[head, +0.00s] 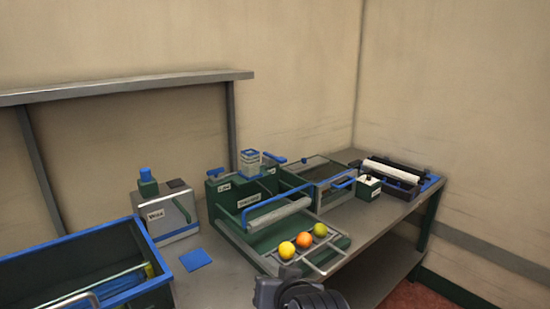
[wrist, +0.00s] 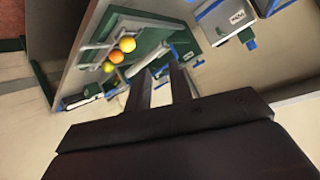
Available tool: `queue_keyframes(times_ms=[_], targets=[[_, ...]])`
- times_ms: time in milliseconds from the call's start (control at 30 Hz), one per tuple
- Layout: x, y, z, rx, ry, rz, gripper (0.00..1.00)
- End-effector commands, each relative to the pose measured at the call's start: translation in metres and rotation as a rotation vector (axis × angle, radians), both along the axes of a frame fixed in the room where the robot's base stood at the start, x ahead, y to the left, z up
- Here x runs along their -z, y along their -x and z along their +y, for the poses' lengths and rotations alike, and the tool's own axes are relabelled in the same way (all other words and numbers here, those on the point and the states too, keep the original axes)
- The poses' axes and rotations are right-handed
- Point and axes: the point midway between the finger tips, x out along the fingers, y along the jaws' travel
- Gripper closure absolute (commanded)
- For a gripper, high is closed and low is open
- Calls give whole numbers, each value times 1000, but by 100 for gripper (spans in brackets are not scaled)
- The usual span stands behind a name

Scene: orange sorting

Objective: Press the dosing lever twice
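A green machine (head: 240,189) with small white labels and a clear blue-topped container stands on the bench. A blue lever-like piece (head: 274,157) sticks out at its upper right and another blue piece (head: 215,172) at its upper left. The labels are too small to read, so I cannot tell which is the dosing lever. My gripper (wrist: 162,68) shows two dark fingers apart with nothing between them in the wrist view. In the head view only my dark wrist shows at the bottom, in front of the bench; the fingertips are hidden there.
A yellow (head: 286,250), an orange (head: 304,240) and a green-yellow fruit (head: 320,230) lie on the front rack. A blue-rimmed bin (head: 140,232) stands left, beside a grey box (head: 165,212) and blue pad (head: 195,260). A roller unit (head: 395,173) is at right.

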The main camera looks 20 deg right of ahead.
Motion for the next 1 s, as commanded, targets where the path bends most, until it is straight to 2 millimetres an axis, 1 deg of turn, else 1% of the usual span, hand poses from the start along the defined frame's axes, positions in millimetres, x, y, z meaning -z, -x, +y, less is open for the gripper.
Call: queue_keyframes(times_ms=[33, 233, 1000], targets=[[0, 0, 0, 0, 0, 0, 83], [0, 0, 0, 0, 0, 0, 99], [0, 0, 0, 0, 0, 0, 100]])
